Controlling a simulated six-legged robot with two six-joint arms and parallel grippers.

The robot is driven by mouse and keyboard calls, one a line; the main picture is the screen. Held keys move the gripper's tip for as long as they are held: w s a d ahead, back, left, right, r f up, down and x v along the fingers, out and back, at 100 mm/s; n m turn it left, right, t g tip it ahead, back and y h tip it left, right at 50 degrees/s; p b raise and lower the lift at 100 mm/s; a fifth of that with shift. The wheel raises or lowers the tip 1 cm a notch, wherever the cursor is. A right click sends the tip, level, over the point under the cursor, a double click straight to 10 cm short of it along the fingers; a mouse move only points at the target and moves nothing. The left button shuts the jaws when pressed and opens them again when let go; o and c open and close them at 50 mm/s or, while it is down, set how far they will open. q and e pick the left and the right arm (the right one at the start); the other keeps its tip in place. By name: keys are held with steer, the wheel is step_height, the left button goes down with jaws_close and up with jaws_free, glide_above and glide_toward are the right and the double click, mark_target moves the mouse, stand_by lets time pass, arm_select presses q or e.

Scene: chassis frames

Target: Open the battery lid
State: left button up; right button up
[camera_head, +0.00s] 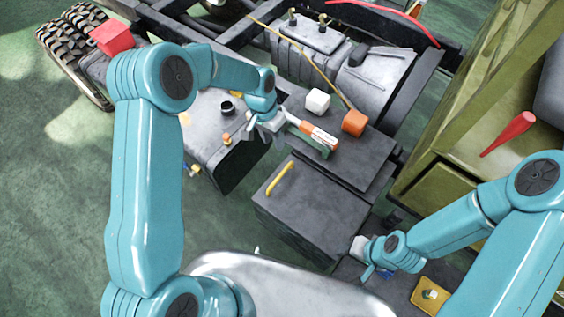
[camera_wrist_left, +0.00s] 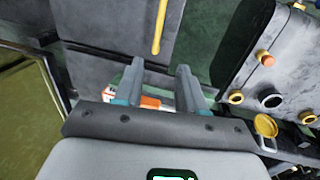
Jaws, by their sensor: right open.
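The battery box lid (camera_head: 305,207) is a dark grey flat cover with a yellow bar handle (camera_head: 280,178); it lies closed. The handle also shows in the left wrist view (camera_wrist_left: 159,28), beyond the fingertips. My left gripper (camera_head: 318,146) is above the deck behind the lid, apart from the handle. In the left wrist view its fingers (camera_wrist_left: 160,72) stand apart, with no handle between them. An orange and white block (camera_head: 320,136) shows at these fingers; it appears to lie beneath them. My right gripper (camera_head: 366,256) is open low beside the box's right side, its fingertips partly hidden.
A white cube (camera_head: 318,100) and an orange cube (camera_head: 354,123) stand on the deck behind the box. A dark tank (camera_head: 218,128) lies to the left. A yellow-green cab frame (camera_head: 440,130) rises at the right. A yellow pad (camera_head: 431,294) lies near the right arm.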

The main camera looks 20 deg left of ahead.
mark_target(282, 172)
arm_select(q)
steer(key=d+f+b, duration=0.1)
steer(key=f+b, duration=0.1)
steer(key=f, duration=0.2)
steer(key=s+f+b, duration=0.1)
steer(key=f+b, duration=0.1)
steer(key=f, duration=0.3)
steer(key=d+f+b, duration=0.1)
steer(key=f+b, duration=0.1)
steer(key=f, duration=0.2)
steer(key=shift+s+d+f, duration=0.15)
steer(key=shift+s+d, duration=0.05)
steer(key=shift+d, duration=0.15)
steer(key=shift+s+d+f, duration=0.1)
steer(key=shift+s+f, duration=0.15)
steer(key=shift+f, duration=0.25)
steer(key=shift+w+f, duration=0.2)
steer(key=shift+w, duration=0.05)
steer(key=shift+s+r, duration=0.1)
steer(key=shift+s, duration=0.05)
steer(key=c, duration=0.6)
jaws_close()
